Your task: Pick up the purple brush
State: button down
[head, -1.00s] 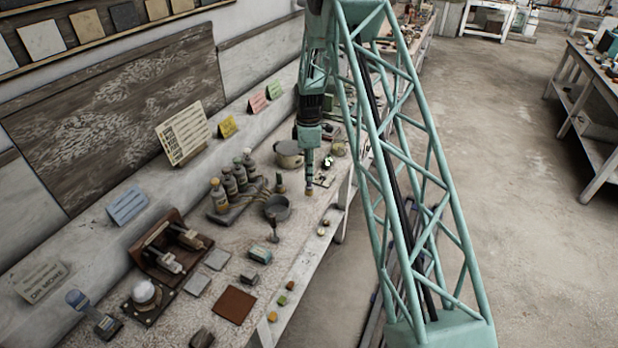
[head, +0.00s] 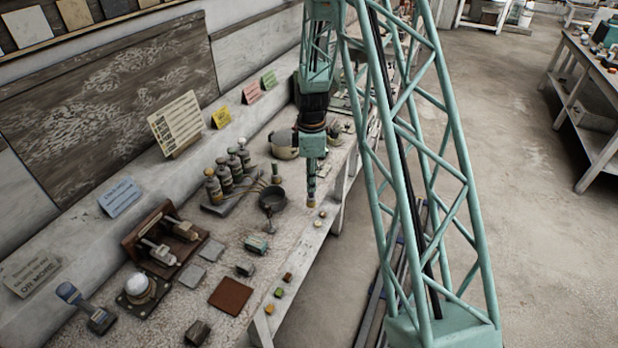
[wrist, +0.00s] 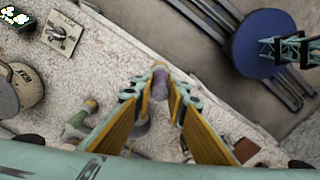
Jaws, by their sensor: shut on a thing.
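My gripper (wrist: 160,92) is shut on the purple brush. In the wrist view the brush (wrist: 159,81) shows as a short purple cylinder between the tips of the yellow-padded fingers. In the head view the arm hangs down over the bench's front edge, and a small tan end (head: 311,204) shows at the tip of my gripper (head: 311,191). The rest of the brush is hard to make out there. I cannot tell from the views how far the brush is above the bench.
A dark pan (head: 272,201) stands left of my gripper, with several bottles (head: 227,177) behind it. A pale pot (head: 284,147) is farther back. Small pieces (head: 279,292) and a red-brown tile (head: 230,297) lie nearer.

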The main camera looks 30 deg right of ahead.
jog(key=shift+s+a+r, duration=0.1)
jog(key=shift+s+a, duration=0.1)
jog(key=shift+s, duration=0.4)
jog(key=shift+s+a+r, duration=0.1)
jog(key=shift+s+a, duration=0.1)
jog(key=shift+s, duration=0.35)
jog(key=shift+f, duration=0.1)
jog(key=c, duration=3.2)
grip_release()
jog(key=shift+c, duration=0.7)
